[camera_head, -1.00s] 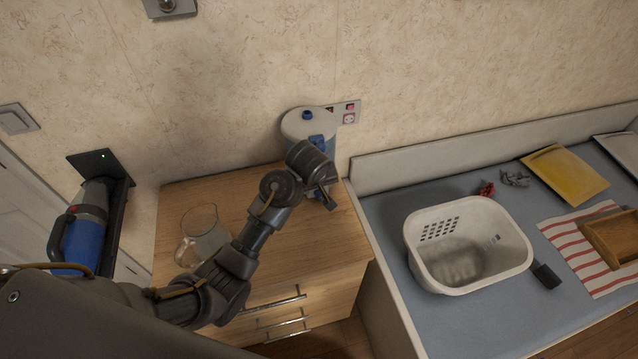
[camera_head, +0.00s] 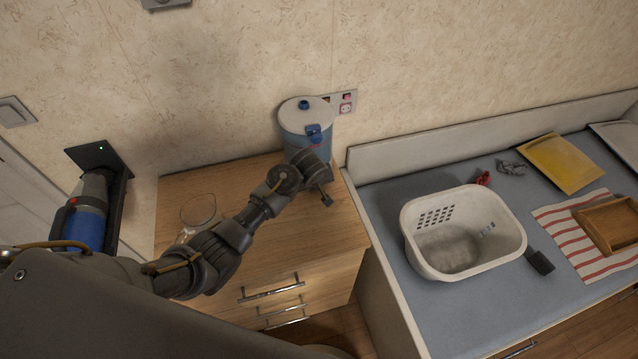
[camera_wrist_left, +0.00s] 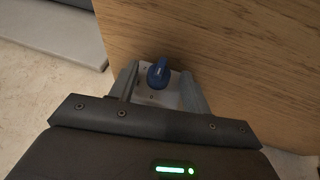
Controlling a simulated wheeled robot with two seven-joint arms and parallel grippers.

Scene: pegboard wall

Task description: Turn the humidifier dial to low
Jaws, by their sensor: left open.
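In the left wrist view the blue dial (camera_wrist_left: 157,73) sits on a pale panel (camera_wrist_left: 152,96) with small marks. The open fingers stand on either side of the dial; I cannot tell whether they touch it. The marks are too small to read. My right gripper is not in view.
A glass jug (camera_head: 198,208) stands on the cabinet top (camera_head: 325,235), partly behind my left arm. A blue-grey counter (camera_head: 385,205) at right holds a white basket (camera_head: 465,235), a striped cloth (camera_head: 572,235) and a wooden tray (camera_head: 610,222). A blue appliance (camera_head: 85,225) hangs in a wall holder at left.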

